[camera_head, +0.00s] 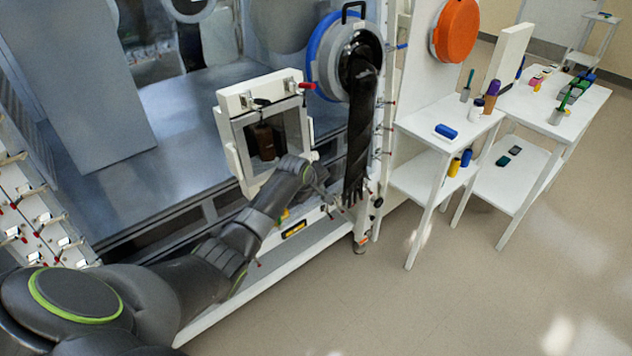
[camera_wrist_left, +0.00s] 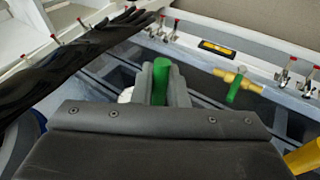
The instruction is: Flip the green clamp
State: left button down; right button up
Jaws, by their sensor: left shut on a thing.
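The green clamp (camera_wrist_left: 161,82) shows in the left wrist view as a green handle between my two grey fingers. My left gripper (camera_wrist_left: 160,88) is shut on it. In the head view my left gripper (camera_head: 322,187) is at the front of the glovebox, below and right of the white-framed box, and the clamp is hidden there. The clamp's base and its angle cannot be made out. My right gripper is in neither view.
A black glove (camera_head: 360,135) hangs from the round port close right of my gripper. A green-handled brass fitting (camera_wrist_left: 238,82) and several red-tipped clamps sit along the frame nearby. White shelves (camera_head: 445,140) stand further right; the floor there is clear.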

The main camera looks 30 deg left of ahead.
pick_arm(q)
jog(key=shift+r+h+p, duration=0.3)
jog(key=shift+h+p, duration=0.1)
jog(key=shift+p, duration=0.05)
jog(key=shift+d, duration=0.1)
jog(key=c, duration=1.5)
grip_release()
jog(key=shift+r, duration=0.1)
jog(key=b+v, duration=0.1)
jog(key=v, duration=1.6)
jog(key=shift+w+a+r, duration=0.25)
jog(key=shift+r, duration=0.05)
